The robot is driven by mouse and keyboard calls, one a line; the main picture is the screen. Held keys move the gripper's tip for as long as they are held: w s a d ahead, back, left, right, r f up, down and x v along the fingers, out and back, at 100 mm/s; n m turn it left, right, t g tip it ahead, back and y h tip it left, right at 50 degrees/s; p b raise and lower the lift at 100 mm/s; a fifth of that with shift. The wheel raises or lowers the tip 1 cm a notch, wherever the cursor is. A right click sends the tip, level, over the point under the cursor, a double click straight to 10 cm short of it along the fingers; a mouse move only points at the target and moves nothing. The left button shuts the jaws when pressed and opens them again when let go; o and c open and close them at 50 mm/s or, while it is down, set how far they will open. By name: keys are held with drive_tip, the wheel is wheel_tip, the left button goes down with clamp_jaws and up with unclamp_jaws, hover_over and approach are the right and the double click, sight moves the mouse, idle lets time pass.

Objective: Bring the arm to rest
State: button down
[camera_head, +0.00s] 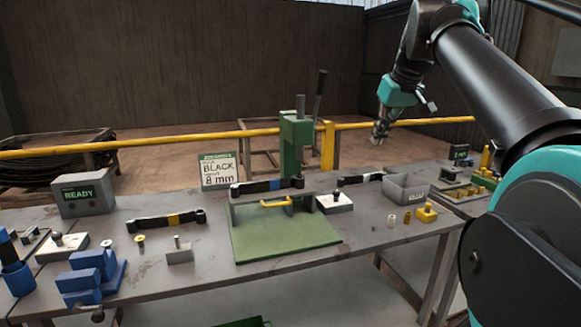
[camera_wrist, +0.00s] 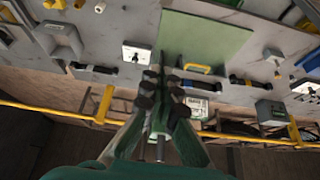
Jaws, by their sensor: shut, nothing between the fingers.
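My arm (camera_head: 500,85) reaches in from the right in the head view, bent over at an elbow high at the top right. My gripper (camera_head: 379,132) hangs in the air beyond the far side of the table (camera_head: 210,237), right of the green press (camera_head: 296,135). It points down. In the wrist view my gripper (camera_wrist: 163,72) has its fingers together, with nothing held between them. The green plate (camera_wrist: 205,40) of the press shows past the fingertips there.
A yellow rail (camera_head: 225,134) runs behind the table. On the table stand a grey READY box (camera_head: 85,194), a sign (camera_head: 219,171), dark spring bars (camera_head: 166,221), blue blocks (camera_head: 92,275), a grey bin (camera_head: 405,189) and small yellow parts (camera_head: 427,213). The air around my gripper looks clear.

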wheel_tip(320, 180, down, 25)
drive_tip(key=a+m, duration=0.2)
drive_tip(key=s+f, duration=0.6)
drive_tip(key=f, duration=0.4)
drive_tip(key=s+a+f+m+g+h, duration=0.1)
drive_tip(key=s+f, duration=0.5)
drive_tip(key=f, duration=0.3)
drive_tip(key=shift+s+f+h, duration=0.2)
drive_tip(key=shift+f+h, duration=0.1)
drive_tip(key=shift+f, duration=0.05)
